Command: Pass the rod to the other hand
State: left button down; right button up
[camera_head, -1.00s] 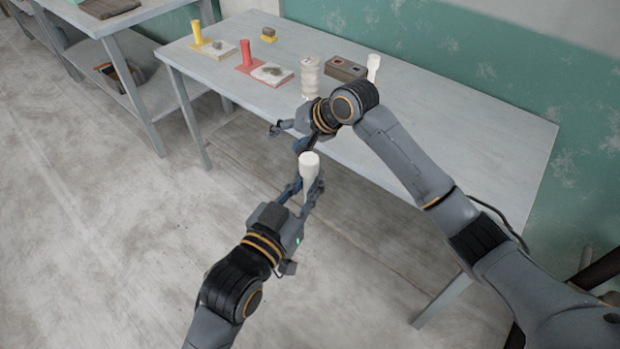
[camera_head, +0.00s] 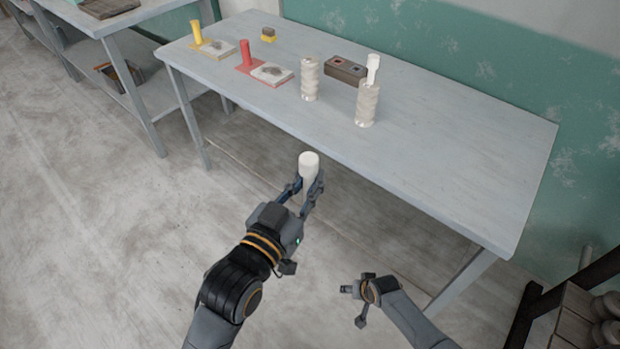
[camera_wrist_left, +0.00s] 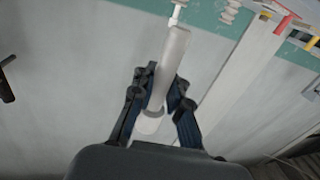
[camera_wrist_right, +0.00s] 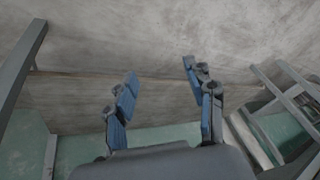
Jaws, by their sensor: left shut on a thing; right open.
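A white rod (camera_head: 309,164) stands roughly upright in my left gripper (camera_head: 307,188), in front of the table's near edge. My left gripper is shut on it, with the rod's thicker white end showing above the fingers. In the left wrist view the rod (camera_wrist_left: 170,65) lies between the two blue-padded fingers (camera_wrist_left: 163,100). My right gripper (camera_head: 356,305) is low at the bottom right, apart from the rod. In the right wrist view its fingers (camera_wrist_right: 162,88) are spread with nothing between them.
The grey table (camera_head: 450,150) carries two pale ridged columns (camera_head: 310,80) (camera_head: 367,105), the right one with a white piece (camera_head: 373,66) in its top. A brown block (camera_head: 345,68), a red stand (camera_head: 245,55) and a yellow stand (camera_head: 197,33) are also there. The table's right part is clear.

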jog(key=s+d+f+n+g, duration=0.1)
jog(key=s+f, duration=0.3)
jog(key=s, duration=0.8)
jog(key=s+d+f+n+g+h, duration=0.1)
jog(key=s+d+f, duration=0.2)
jog(key=s, duration=0.8)
jog(key=s+d+f+n+g, duration=0.1)
jog(key=s+f, duration=0.4)
jog(key=s, duration=0.7)
jog(key=shift+s+d+f+n+h, duration=0.35)
jog(key=shift+d+f+n+h, duration=0.05)
jog(key=shift+d, duration=0.15)
